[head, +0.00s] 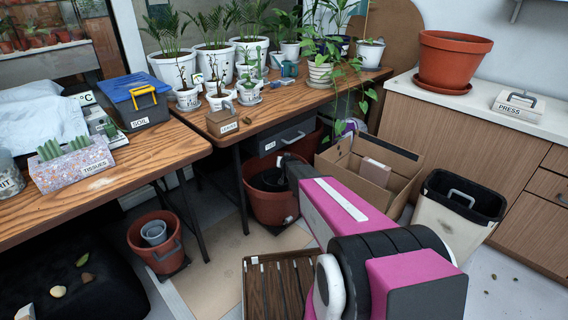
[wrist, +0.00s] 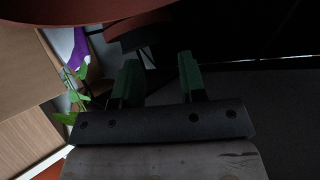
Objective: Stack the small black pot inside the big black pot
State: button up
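A black pot (head: 268,180) shows inside a large terracotta pot (head: 272,208) under the wooden table, partly hidden by my arm. I cannot tell whether it is the big or the small one, or whether a second black pot is with it. My gripper reaches to the terracotta pot's upper right; its fingers cannot be made out in the head view. In the wrist view my gripper (wrist: 160,64) has two green fingers standing apart, with no object clearly between them. A dark reddish-brown curved part (wrist: 139,32) lies just beyond the fingers, too dark to identify.
A cardboard box (head: 372,168) and a cream bin with a black rim (head: 463,225) stand to the right. A terracotta bucket with grey pots (head: 157,262) is at left. A slatted wooden crate (head: 277,285) is in front.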

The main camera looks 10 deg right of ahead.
jog(key=s+r+g, duration=0.3)
jog(key=s+g, duration=0.1)
jog(key=s, duration=0.9)
jog(key=s+r+n+g, duration=0.1)
jog(key=s+r+g, duration=0.3)
jog(key=s, duration=0.9)
jog(key=s+d+r+n+g, duration=0.1)
jog(key=s+r+g, duration=0.2)
jog(key=s, duration=1)
jog(key=shift+r+g, duration=0.2)
jog(key=shift+g, duration=0.3)
